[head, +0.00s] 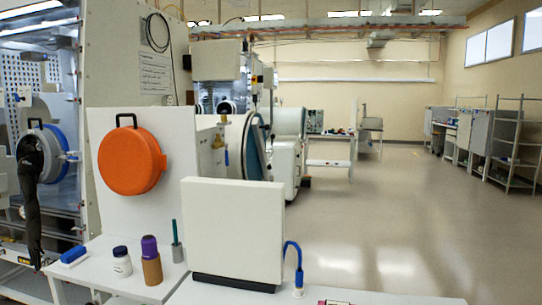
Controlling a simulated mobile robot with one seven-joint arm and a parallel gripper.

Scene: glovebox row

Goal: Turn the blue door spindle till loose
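A round blue-rimmed door (67,153) with a black handle on top shows at the left, on the front of a glovebox. A small light fitting sticks out at its right edge; I cannot tell whether this is the spindle. A second large disc with a blue rim (256,147) is seen nearly edge-on further back, near the middle. I cannot tell which of the two is the task's blue door, and no spindle shows clearly. My gripper is not in view.
An orange round cover (132,160) with a black handle is on a white upright panel. A white upright block (233,232) stands in front. A black glove (31,195) hangs left. Open floor (400,220) lies right.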

